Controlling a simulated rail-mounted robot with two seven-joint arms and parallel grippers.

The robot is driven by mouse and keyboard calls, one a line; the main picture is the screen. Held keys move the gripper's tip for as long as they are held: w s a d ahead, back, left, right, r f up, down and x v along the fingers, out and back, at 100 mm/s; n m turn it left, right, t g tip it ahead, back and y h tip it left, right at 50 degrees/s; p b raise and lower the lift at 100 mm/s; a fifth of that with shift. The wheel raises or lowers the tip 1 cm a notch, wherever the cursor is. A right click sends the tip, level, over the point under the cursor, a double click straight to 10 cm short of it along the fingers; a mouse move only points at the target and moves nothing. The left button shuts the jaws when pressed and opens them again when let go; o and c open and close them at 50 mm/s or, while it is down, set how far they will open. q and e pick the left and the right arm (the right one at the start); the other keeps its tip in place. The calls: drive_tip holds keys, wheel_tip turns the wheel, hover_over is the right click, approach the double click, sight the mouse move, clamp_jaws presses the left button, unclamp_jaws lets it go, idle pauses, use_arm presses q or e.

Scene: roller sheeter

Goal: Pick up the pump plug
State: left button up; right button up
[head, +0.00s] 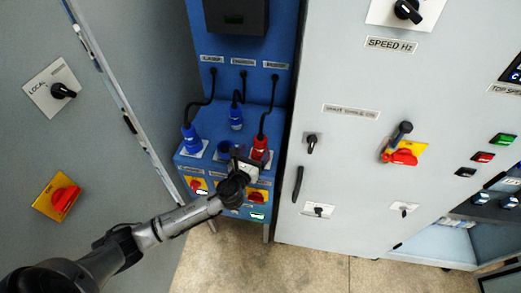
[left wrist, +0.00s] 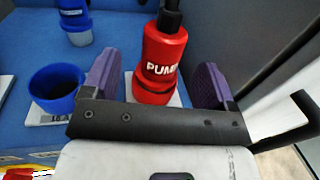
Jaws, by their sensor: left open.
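The red pump plug (head: 260,150) stands at the right of the blue panel's sloped face, with a black cable rising from its top. In the left wrist view the plug (left wrist: 163,55) is red with white lettering that starts "PUM", and its base is on a pale plate. My left gripper (head: 247,163) is right at the plug in the head view. Its two purple-padded fingers are spread, one on each side of the plug; a gap shows on the left, and I see no grip on it. My right gripper is not in view.
An empty blue socket (left wrist: 55,88) is left of the plug. A blue plug (head: 191,138) and another blue plug (head: 236,117) stand nearby, with hanging cables. Rotary switches (head: 197,186) are below. A grey cabinet (head: 335,80) stands close on the right.

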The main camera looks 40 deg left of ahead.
sight(258, 147)
use_arm(q)
drive_tip(key=shift+b+x, duration=0.45)
drive_tip(key=shift+x, duration=1.95)
drive_tip(key=shift+w, duration=0.5)
drive_tip(key=shift+r, duration=0.1)
drive_tip(key=c, duration=1.2)
drive_tip(key=shift+o, duration=0.2)
wheel_tip(258, 147, up, 10)
drive_tip(key=p, duration=0.4)
drive_tip(key=shift+r, duration=0.15)
drive_tip(key=shift+r+p, duration=1.2)
drive_tip(key=shift+p, duration=0.2)
wheel_tip(258, 147, up, 3)
drive_tip(key=p, duration=0.4)
drive_tip(key=shift+r, duration=0.15)
